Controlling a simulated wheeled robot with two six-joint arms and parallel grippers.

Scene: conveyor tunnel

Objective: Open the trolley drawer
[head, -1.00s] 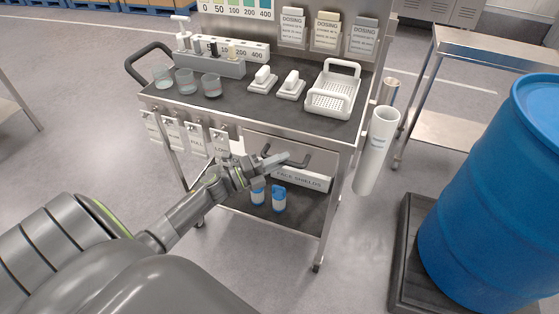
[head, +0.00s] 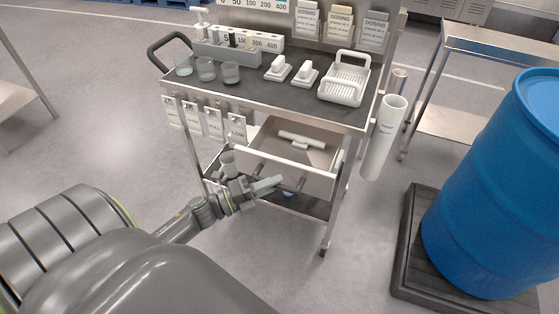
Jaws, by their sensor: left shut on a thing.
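The trolley (head: 275,107) stands in the middle of the head view. Its drawer (head: 318,180) is slid out below the top shelf, and I can see inside it, where a white T-shaped object (head: 302,140) lies. The drawer front has a dark bar handle (head: 300,184). My left gripper (head: 272,186) is at the front of the drawer, shut on the handle, and hides the handle's middle. My right gripper is not in view.
Beakers (head: 231,72), white scoop-like items (head: 306,75) and a white basket (head: 343,82) stand on the trolley top. Hanging tags (head: 214,120) line its front edge. A blue barrel (head: 500,190) on a dark pallet stands to the right.

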